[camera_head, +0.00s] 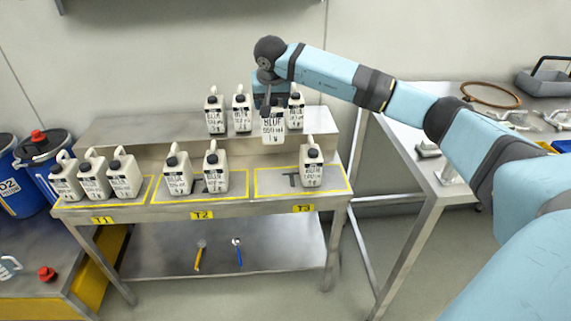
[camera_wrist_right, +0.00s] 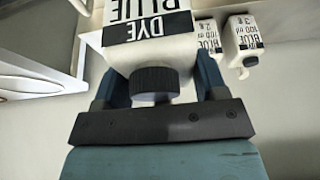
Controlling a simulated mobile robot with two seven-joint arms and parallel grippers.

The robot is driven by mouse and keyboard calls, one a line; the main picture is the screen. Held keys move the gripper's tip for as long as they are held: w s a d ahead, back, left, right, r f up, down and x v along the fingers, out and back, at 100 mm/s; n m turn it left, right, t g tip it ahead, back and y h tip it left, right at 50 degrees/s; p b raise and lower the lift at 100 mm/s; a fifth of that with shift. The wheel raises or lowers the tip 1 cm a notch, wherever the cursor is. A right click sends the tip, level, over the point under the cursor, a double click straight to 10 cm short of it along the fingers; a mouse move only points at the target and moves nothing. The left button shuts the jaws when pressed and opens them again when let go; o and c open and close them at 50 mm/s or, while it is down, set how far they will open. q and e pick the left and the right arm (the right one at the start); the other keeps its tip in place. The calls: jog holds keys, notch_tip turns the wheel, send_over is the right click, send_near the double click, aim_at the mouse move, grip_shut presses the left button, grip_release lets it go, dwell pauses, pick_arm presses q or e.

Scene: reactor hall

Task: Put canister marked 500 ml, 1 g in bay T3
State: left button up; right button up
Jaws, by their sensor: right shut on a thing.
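My right gripper (camera_head: 268,103) is shut on a white canister (camera_head: 273,128) and holds it upright in the air in front of the bench's raised back shelf. In the right wrist view the gripper's fingers (camera_wrist_right: 155,88) sit on either side of the canister's black cap, and its label reads BLUE DYE (camera_wrist_right: 148,28). Its volume and grams are too small to read. Bay T3 (camera_head: 262,193) is the yellow-outlined area at the right of the bench, with one canister (camera_head: 311,168) on its right side. The left part of T3 is bare. My left gripper is not in view.
Bay T2 (camera_head: 225,197) holds two canisters and bay T1 (camera_head: 128,205) holds several. More canisters (camera_head: 214,113) stand on the raised shelf (camera_head: 180,130). A metal table (camera_head: 410,130) is at the right. Blue drums (camera_head: 45,150) stand at the left.

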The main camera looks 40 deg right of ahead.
pick_arm(q)
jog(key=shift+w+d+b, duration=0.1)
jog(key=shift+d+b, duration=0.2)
jog(key=shift+b, duration=0.7)
pick_arm(e)
notch_tip(320, 180, down, 18)
jog(key=shift+r, duration=0.25)
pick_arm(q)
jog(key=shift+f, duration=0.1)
pick_arm(e)
jog(key=shift+f, duration=0.1)
jog(key=o, duration=1.6)
jog(key=shift+c, duration=0.2)
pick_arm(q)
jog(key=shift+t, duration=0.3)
